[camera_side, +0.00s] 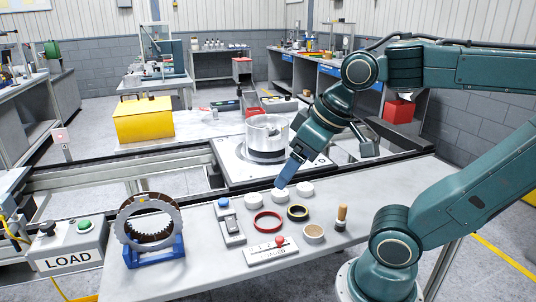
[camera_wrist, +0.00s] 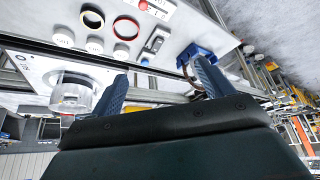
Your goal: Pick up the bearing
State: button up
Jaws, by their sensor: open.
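No part in view is labelled as the bearing. The likeliest is a dark ring with a golden inner edge (camera_side: 298,213), lying flat on the grey bench between a red ring and a tan roll. It also shows at the top left of the wrist view (camera_wrist: 92,17). My gripper (camera_side: 281,180) is above the bench near the white pucks, tilted down to the left and short of the dark ring. In the wrist view my gripper's two blue fingers (camera_wrist: 161,76) stand wide apart with nothing between them.
White pucks (camera_side: 280,195), a red ring (camera_side: 267,222), a tan roll (camera_side: 314,233), a wooden-handled tool (camera_side: 341,217) and a panel with a red button (camera_side: 270,251) crowd the bench. A toothed ring stands in a blue cradle (camera_side: 155,252). A clear cylinder (camera_side: 267,135) stands on a pallet behind.

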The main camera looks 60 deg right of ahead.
jog(key=w+d+r+m+g+h, duration=0.1)
jog(key=w+d+r+m, duration=0.2)
jog(key=w+d, duration=0.5)
jog(key=w+d+r+m+h, duration=0.15)
jog(key=w+d+r, duration=0.25)
jog(key=w+d, duration=0.4)
jog(key=w+d+f+m+g, duration=0.1)
jog(key=w+d+f+m, duration=0.1)
jog(key=d, duration=1)
jog(key=w+d+f+m, duration=0.3)
jog(key=w+d+f, duration=0.1)
jog(key=d, duration=0.8)
jog(key=shift+w+d+f+g+h, duration=0.15)
jog(key=shift+w+d+g+h, duration=0.2)
jog(key=shift+w+d+g, duration=0.05)
jog(key=shift+x, duration=4.3)
jog(key=shift+x, duration=2.6)
